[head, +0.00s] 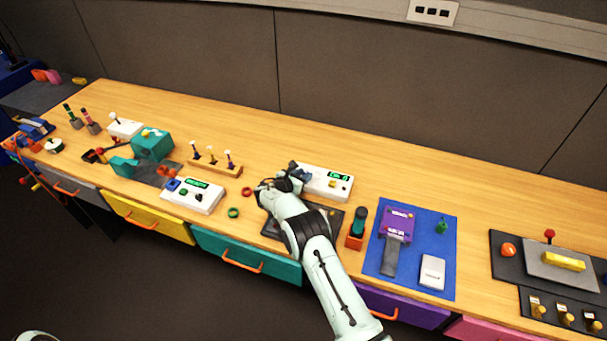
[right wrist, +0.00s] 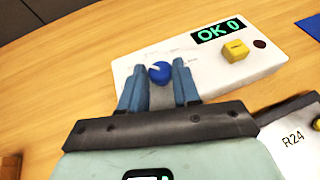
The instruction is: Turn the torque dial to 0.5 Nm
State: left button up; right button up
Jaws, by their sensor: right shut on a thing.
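The mark points up and left in the right wrist view. My right gripper (right wrist: 157,88) is shut on the blue dial, one blue finger on each side. The scale figures are too small to read.
A yellow knob (right wrist: 235,51) and a dark round button (right wrist: 260,44) are on the same box. A box marked R24 (right wrist: 292,139) is nearby. A red-based driver (head: 356,229) and a blue mat (head: 447,270) lie right. The bench behind is clear.

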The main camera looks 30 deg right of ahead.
pick_arm(q)
jog(key=shift+w, duration=0.1)
pick_arm(e)
jog(key=shift+w+r+m+h, duration=0.1)
jog(key=shift+m+h, duration=0.2)
jog(key=o, duration=1)
jog(key=shift+a, duration=0.1)
jog(key=shift+a, duration=0.25)
jog(key=shift+g, duration=0.3)
jog(key=b+v, duration=0.2)
jog(key=v, duration=0.2)
jog(key=shift+s+a, duration=0.35)
jog(key=v, duration=0.3)
jog(key=b+v, duration=0.1)
jog(key=v, duration=0.3)
jog(key=shift+r, duration=0.3)
pick_arm(q)
jog(key=s+f, duration=0.4)
jog(key=shift+s+g, duration=0.3)
pick_arm(e)
jog(key=shift+s+a+r, duration=0.2)
jog(key=shift+a, duration=0.1)
pick_arm(q)
jog(key=shift+a, duration=0.1)
pick_arm(e)
jog(key=shift+a+f, duration=0.1)
